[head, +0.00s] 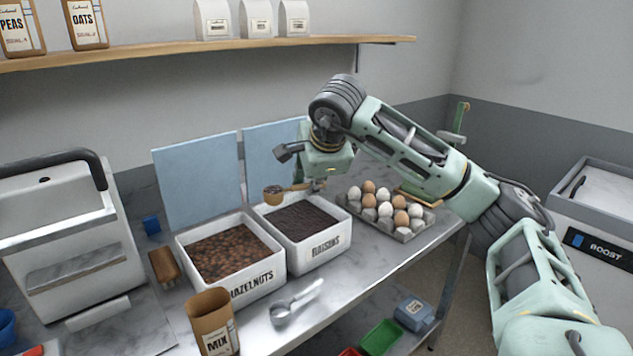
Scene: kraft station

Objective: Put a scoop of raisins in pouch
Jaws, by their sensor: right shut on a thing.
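My right gripper (316,184) reaches in from the right and is shut on the handle of a small tan scoop (272,197). It holds the scoop above the raisins bin (318,255), a white box filled with dark raisins (303,218). The scoop's bowl points left, near the bin's back left; something brownish shows in it, too small to tell what. The brown paper pouch marked MIX (213,318) stands upright and open-topped at the front of the counter. My left gripper is not in view.
A hazelnuts bin (245,291) stands left of the raisins bin; both have blue lids raised behind. A metal scoop (295,303) lies on the counter beside the pouch. An egg tray (403,234) is at right, a white machine (70,240) at left.

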